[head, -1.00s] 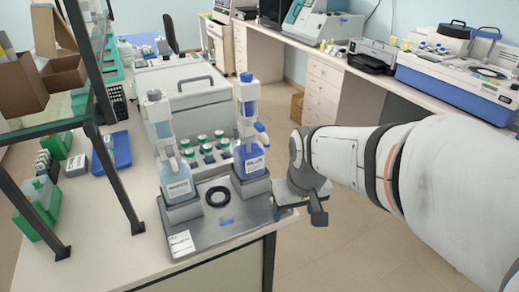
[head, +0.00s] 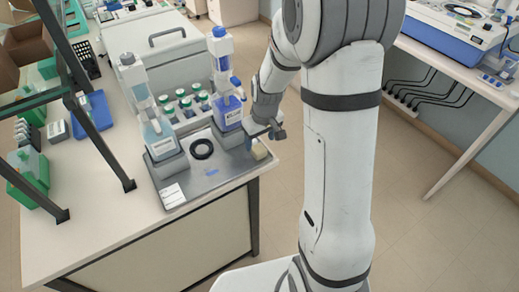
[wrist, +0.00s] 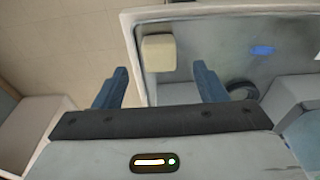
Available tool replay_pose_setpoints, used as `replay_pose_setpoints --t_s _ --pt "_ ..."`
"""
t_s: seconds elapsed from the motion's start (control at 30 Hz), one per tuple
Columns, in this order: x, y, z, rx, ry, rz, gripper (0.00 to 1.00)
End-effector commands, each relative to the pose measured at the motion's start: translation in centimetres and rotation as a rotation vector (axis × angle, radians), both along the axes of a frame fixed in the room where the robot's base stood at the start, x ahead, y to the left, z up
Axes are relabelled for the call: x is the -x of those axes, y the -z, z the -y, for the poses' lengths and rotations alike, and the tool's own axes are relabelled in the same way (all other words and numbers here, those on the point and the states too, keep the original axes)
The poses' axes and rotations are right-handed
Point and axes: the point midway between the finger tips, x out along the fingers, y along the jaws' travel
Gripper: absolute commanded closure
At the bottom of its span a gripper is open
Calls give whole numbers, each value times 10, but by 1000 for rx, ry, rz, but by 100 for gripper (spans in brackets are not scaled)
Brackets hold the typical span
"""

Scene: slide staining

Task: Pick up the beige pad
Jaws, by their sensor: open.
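The beige pad (head: 260,150) is a small block at the right front corner of the grey tray (head: 215,178). In the wrist view the pad (wrist: 158,52) lies ahead of my gripper (wrist: 158,82), roughly between the lines of its two blue fingers. The fingers are apart with nothing between them. In the head view my gripper (head: 268,132) hangs just behind and above the pad, beside the right bottle. I cannot tell the exact height gap.
On the tray stand a bottle with clear blue liquid (head: 156,130), a dark blue bottle (head: 228,110) and a black ring (head: 202,149). Several green-capped bottles (head: 185,104) stand behind. The bench edge is close to the pad, with open floor to the right.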

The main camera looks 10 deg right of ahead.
Motion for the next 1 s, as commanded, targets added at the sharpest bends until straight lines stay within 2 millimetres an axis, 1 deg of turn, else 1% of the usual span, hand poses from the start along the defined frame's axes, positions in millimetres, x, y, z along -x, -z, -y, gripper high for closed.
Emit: replay_pose_setpoints --t_s 0.3,0.43,0.67,1.0 --pt "-8 37 -2 0 1 -4 35" --pt "-10 43 -2 0 1 -1 35" --pt "-10 44 -2 0 2 0 35" --pt "-10 43 -2 0 2 0 63"
